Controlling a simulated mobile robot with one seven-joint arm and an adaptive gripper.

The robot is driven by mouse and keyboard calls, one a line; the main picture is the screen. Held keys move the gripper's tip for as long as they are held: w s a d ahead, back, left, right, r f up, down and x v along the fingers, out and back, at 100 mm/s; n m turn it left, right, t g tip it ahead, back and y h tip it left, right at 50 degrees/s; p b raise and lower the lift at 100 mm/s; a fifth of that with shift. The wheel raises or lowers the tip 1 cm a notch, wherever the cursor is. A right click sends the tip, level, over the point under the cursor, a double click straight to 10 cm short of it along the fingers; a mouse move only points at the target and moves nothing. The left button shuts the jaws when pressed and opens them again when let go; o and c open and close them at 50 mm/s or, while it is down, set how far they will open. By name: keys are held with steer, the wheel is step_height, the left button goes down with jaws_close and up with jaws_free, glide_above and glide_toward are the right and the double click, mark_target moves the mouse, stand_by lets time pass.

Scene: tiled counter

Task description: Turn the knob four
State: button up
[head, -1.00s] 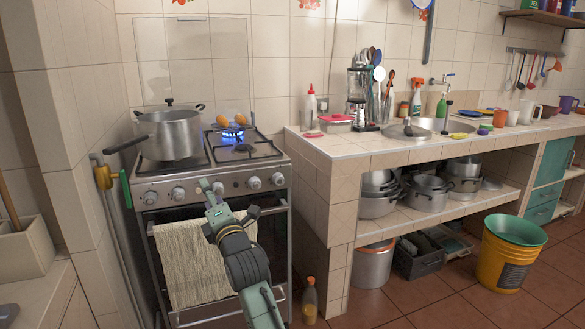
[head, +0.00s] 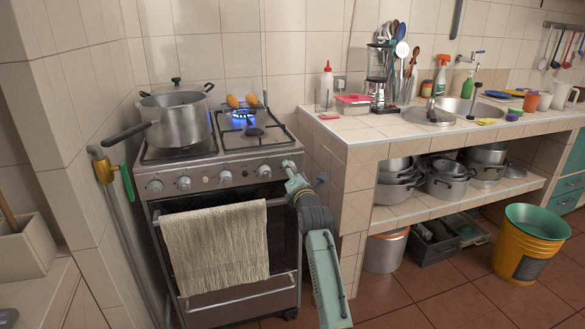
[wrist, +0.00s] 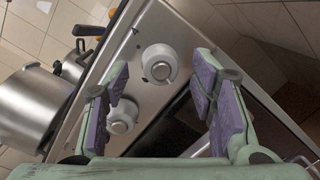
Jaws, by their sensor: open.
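The stove's front panel (head: 205,180) carries a row of several pale round knobs, among them a knob right of the middle (head: 264,171). My gripper (head: 290,174) is at the right end of this row, hiding part of that end. In the wrist view my gripper (wrist: 162,90) is open and empty, its purple-padded fingers spread wide. An upper knob (wrist: 160,63) shows between the fingers and apart from them. A lower knob (wrist: 122,117) is nearer the left finger. I cannot tell their numbers.
A lit burner (head: 241,113) shows a blue flame at the back right. A pot (head: 180,118) stands on the left burners, its handle sticking out left. A towel (head: 215,245) hangs on the oven handle. The tiled counter (head: 350,190) is close on my gripper's right.

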steer(key=shift+x, duration=0.95)
steer(key=shift+c, duration=0.6)
